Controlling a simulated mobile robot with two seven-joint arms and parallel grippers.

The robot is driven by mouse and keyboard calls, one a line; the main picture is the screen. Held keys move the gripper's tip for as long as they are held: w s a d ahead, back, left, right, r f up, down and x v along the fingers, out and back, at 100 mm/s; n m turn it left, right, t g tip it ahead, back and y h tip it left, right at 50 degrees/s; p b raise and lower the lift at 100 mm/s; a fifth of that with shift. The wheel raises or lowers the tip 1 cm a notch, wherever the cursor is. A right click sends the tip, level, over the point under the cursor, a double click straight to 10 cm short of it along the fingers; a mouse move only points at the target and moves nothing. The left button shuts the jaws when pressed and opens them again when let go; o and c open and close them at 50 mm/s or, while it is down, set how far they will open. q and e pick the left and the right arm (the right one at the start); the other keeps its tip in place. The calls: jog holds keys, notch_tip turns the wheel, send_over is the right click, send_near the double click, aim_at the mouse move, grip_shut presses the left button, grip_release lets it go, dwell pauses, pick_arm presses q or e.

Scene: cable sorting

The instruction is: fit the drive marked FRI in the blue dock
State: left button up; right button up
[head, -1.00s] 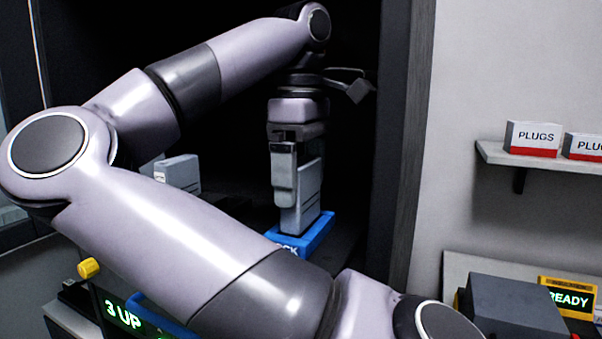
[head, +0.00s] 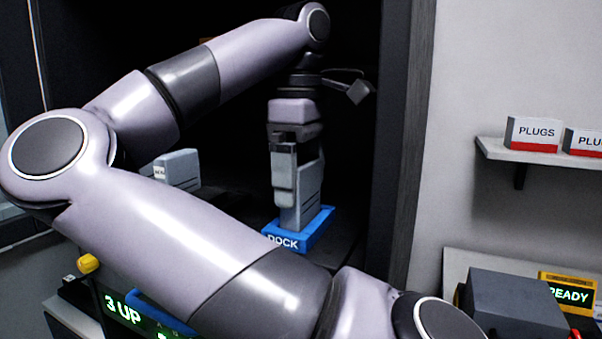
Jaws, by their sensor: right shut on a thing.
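A grey drive (head: 311,183) stands upright at the blue dock (head: 283,242), its lower end at the dock's top. From here I cannot tell how deep it sits. Its mark is not readable in this view. My right gripper (head: 284,190) reaches down from above and is shut on the drive, with one finger covering its near left part. My own arm crosses the foreground and hides much of the shelf left of the dock. My left gripper is not in view.
Another pale block with a small label (head: 177,169) stands left of the dock, partly behind my arm. A green-lit "3 UP" display (head: 123,309) is at lower left. A wall shelf with PLUGS boxes (head: 534,134) and a READY display (head: 570,296) are at right.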

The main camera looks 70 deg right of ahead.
jog(key=shift+f, duration=0.4)
dwell(0.6)
dwell(0.3)
jog(key=o, duration=0.9)
jog(key=shift+o, duration=0.2)
jog(key=shift+r+p, duration=0.6)
jog(key=shift+r, duration=2.9)
